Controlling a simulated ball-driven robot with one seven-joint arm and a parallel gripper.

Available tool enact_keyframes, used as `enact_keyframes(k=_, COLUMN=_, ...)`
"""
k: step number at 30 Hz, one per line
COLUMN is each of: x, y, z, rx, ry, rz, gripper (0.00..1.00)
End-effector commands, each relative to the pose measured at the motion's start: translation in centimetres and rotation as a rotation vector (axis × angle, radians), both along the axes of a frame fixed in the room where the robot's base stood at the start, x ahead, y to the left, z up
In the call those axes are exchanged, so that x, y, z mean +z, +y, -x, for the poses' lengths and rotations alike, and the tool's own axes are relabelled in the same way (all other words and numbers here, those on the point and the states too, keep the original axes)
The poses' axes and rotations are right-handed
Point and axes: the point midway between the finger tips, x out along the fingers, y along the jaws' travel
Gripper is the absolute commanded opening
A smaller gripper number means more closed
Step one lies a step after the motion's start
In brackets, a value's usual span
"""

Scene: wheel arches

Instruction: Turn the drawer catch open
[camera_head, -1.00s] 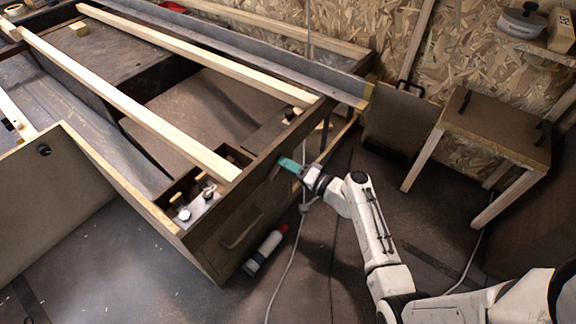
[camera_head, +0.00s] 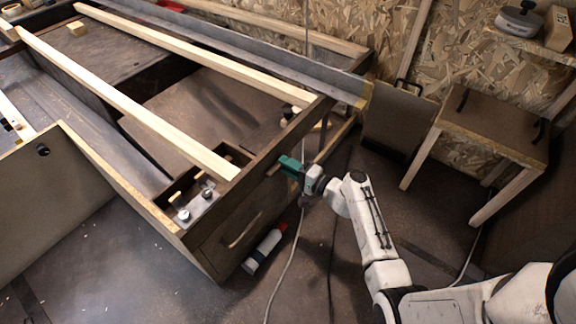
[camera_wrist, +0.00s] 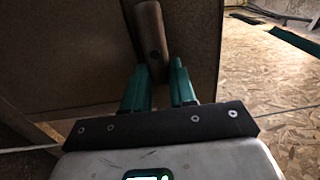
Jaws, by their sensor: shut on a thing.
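The drawer catch is a brown, rounded bar (camera_wrist: 150,32) on the dark wooden front in the wrist view. It runs up from between my fingers, nearly in line with them. My gripper (camera_wrist: 160,72) has teal fingers on both sides of the catch's lower end and is shut on it. In the head view my gripper (camera_head: 282,162) reaches the front near its top right, and the catch (camera_head: 271,171) is a small bar mostly behind the fingers. The drawer front (camera_head: 222,247) with its pale pull handle (camera_head: 243,231) is left of and below my gripper and looks closed.
A red-capped bottle (camera_head: 262,252) lies on the floor below the drawer. A cable (camera_head: 292,250) hangs down and runs along the floor near my arm. A small wooden table (camera_head: 495,128) stands at right.

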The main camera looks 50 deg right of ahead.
Motion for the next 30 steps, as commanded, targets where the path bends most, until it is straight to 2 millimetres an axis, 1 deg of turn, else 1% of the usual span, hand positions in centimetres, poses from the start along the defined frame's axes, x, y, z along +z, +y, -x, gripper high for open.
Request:
enact_keyframes(k=7, x=-0.1, y=-0.1, z=0.1, rx=-0.003, ry=0.002, rz=-0.004, gripper=0.0)
enact_keyframes(k=8, x=-0.1, y=-0.1, z=0.1, rx=-0.003, ry=0.002, rz=-0.003, gripper=0.28)
enact_keyframes(k=15, x=-0.1, y=0.0, z=0.0, rx=-0.002, ry=0.001, rz=-0.002, gripper=0.51)
enact_keyframes(k=23, x=0.0, y=0.0, z=0.1, rx=-0.001, ry=0.001, rz=-0.001, gripper=0.51)
enact_keyframes(k=26, x=0.0, y=-0.1, z=0.9, rx=-0.001, ry=0.002, rz=-0.001, gripper=0.51)
enact_keyframes(k=30, x=0.1, y=-0.2, z=3.1, rx=-0.004, ry=0.002, rz=-0.001, gripper=0.51)
